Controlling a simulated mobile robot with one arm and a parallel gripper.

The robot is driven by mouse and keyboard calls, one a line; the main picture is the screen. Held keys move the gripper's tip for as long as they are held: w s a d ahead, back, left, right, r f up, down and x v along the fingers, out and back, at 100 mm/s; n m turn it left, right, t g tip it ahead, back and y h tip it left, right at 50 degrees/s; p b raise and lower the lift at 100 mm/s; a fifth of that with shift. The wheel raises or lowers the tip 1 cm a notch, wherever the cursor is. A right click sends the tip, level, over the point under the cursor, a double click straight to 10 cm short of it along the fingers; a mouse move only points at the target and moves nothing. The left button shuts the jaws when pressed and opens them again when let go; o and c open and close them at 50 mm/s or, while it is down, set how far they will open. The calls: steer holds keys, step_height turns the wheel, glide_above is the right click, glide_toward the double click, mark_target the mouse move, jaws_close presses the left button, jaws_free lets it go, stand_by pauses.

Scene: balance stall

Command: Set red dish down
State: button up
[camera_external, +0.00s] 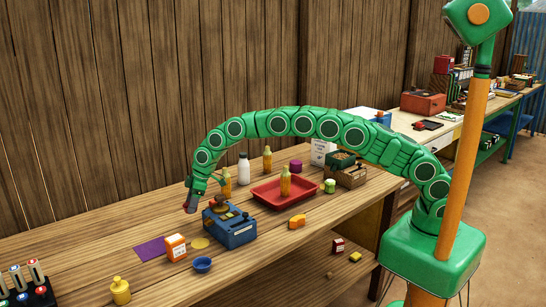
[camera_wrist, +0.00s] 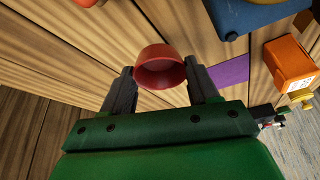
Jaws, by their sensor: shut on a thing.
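My gripper (camera_wrist: 162,85) is shut on the red dish (camera_wrist: 160,70), a small round cup-like dish held between the two dark fingers in the wrist view. In the external view my gripper (camera_external: 194,196) hangs at the left end of the curved green arm, just left of the blue scale (camera_external: 230,228). The dish shows there only as a small dark red shape at the fingertips. It seems to be above the wooden table (camera_external: 215,285); the gap below it is hard to judge. A purple mat (camera_external: 150,249) lies flat to the lower left of my gripper.
An orange box (camera_external: 175,247), a yellow disc (camera_external: 199,243) and a blue bowl (camera_external: 202,264) lie in front of the scale. A red tray (camera_external: 268,203) holding a bottle stands to the right. A white bottle (camera_external: 243,170) stands behind.

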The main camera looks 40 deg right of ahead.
steer(key=shift+f, duration=2.35)
steer(key=shift+f, duration=0.1)
steer(key=o, duration=0.8)
steer(key=shift+o, duration=0.2)
steer(key=v, duration=1.2)
